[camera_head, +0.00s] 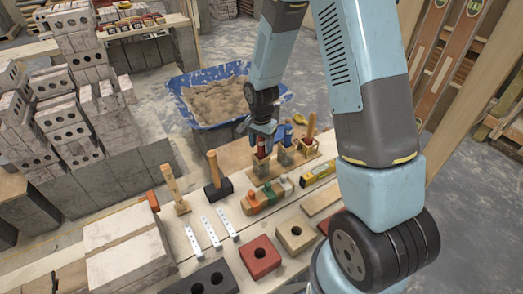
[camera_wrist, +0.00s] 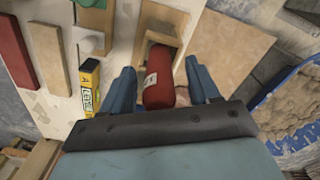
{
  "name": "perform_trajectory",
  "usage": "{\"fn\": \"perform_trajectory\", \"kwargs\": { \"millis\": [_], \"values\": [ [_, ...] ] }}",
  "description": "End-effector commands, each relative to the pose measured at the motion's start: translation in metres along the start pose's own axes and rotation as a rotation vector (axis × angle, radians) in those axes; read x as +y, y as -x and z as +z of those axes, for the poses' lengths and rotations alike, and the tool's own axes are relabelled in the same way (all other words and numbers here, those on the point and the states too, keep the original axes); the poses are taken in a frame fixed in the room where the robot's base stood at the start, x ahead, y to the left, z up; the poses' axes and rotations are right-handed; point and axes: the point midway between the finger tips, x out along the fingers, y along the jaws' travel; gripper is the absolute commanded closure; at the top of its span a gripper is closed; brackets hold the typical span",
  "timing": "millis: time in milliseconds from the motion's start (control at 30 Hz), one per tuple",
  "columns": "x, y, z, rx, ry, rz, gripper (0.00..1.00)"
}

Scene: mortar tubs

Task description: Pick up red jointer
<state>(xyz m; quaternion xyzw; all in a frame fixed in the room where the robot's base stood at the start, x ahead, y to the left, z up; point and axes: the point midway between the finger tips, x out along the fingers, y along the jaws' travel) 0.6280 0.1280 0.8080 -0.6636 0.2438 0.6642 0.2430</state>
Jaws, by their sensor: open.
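The red jointer (camera_wrist: 158,80) shows its red handle with a small white label in the wrist view. Its lower part is hidden inside or behind a wooden holder (camera_wrist: 158,22). In the head view the red handle (camera_head: 261,149) stands upright at the holder, at the left of a row of tools. My gripper (camera_wrist: 160,68) is open, with one blue finger on each side of the red handle. Gaps show between the handle and both fingers. In the head view my gripper (camera_head: 264,133) is right at the top of the handle.
A blue mortar tub (camera_head: 215,121) stands behind.

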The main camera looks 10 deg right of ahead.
Motion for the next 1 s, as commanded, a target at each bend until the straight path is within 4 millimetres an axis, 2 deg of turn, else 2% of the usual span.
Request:
{"fn": "perform_trajectory", "kwargs": {
  "millis": [133,433,1000],
  "values": [
    [0.0003,-0.0121,0.0004,-0.001,0.000,0.001,0.39],
    [0.0001,-0.0145,0.0001,0.000,-0.001,0.000,0.39],
    [0.0004,-0.0143,-0.0001,0.000,-0.001,0.000,0.94]
  ]
}}
